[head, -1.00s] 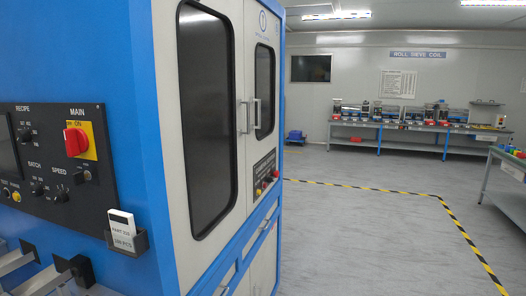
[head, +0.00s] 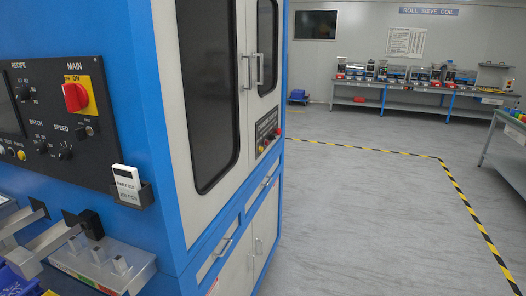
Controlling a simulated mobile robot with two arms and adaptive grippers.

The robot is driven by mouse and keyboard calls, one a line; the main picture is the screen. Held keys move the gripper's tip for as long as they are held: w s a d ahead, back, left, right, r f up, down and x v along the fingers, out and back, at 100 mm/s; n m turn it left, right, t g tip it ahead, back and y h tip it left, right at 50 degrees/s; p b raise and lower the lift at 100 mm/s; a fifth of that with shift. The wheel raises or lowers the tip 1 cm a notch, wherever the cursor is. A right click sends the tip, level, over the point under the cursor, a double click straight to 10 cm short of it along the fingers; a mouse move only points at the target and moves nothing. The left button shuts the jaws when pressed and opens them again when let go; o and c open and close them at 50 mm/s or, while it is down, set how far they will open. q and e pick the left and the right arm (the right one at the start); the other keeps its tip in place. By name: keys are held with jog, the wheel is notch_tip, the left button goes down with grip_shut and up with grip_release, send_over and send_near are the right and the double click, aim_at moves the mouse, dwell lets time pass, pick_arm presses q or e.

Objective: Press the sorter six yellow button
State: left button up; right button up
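The sorter, a large blue and white machine (head: 163,130), fills the left of the head view. On its black control panel (head: 100,165), a small round yellow button (head: 21,155) sits low at the left edge, beside other small controls. A red rotary MAIN switch (head: 75,97) on a yellow plate is above and to its right. No number six is readable. Neither of my grippers is in view.
A card holder (head: 134,195) sticks out from the machine's corner. Metal parts with black ends (head: 92,222) and a grey tray (head: 140,268) jut out below the panel. Grey floor (head: 360,210) with striped tape is open at right; benches stand farther back.

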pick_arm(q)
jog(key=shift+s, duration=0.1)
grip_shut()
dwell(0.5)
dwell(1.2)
